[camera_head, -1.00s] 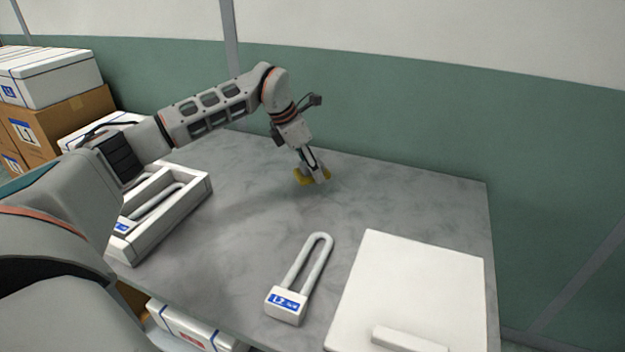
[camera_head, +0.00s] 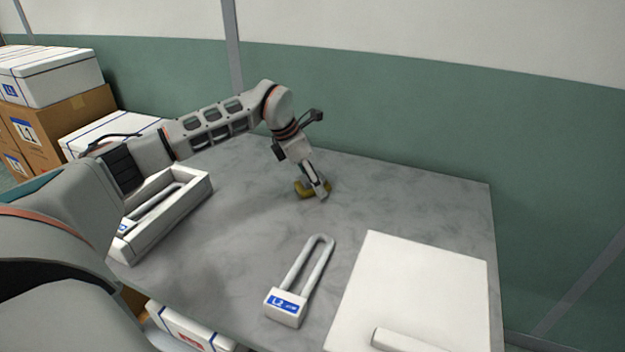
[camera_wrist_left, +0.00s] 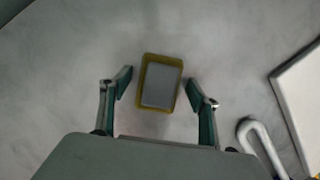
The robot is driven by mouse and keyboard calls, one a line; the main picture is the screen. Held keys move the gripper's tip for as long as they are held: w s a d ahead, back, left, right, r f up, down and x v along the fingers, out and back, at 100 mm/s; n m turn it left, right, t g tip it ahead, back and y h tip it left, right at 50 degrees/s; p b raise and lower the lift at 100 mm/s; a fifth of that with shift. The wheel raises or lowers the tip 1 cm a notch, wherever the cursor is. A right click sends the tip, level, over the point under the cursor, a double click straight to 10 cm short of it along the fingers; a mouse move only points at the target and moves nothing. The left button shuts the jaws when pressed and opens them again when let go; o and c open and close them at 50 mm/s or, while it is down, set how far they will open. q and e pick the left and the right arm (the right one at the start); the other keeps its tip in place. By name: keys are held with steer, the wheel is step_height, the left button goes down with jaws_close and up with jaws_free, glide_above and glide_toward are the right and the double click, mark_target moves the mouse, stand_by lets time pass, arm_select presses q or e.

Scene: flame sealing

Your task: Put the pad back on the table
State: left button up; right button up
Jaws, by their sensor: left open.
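The pad (camera_wrist_left: 161,84) is a yellow block with a grey face. In the left wrist view it lies between and just beyond the two fingertips of my left gripper (camera_wrist_left: 158,88), with a gap on each side. In the head view the pad (camera_head: 304,188) is at the table's far middle, partly hidden by my left gripper (camera_head: 318,189). My left gripper is open and points down at it. The grey table (camera_head: 240,240) is beneath; the pad appears to rest on it. My right gripper is not in view.
A U-shaped white piece with a blue L2 label (camera_head: 287,302) lies front middle. A white board with a handle (camera_head: 420,280) is at right. A white open box (camera_head: 190,200) holding a similar piece is at left. Boxes (camera_head: 60,85) are stacked beyond the left edge.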

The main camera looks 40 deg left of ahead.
mark_target(306, 177)
arm_select(q)
steer(key=shift+r, duration=0.35)
steer(key=p+v, duration=0.1)
steer(key=v, duration=0.3)
steer(key=shift+a+r, duration=0.15)
steer(key=shift+r, duration=0.25)
steer(key=p+v, duration=0.1)
steer(key=v, duration=0.6)
steer(key=shift+s+f+p, duration=0.15)
steer(key=shift+s+p, duration=0.05)
steer(key=shift+p, duration=0.1)
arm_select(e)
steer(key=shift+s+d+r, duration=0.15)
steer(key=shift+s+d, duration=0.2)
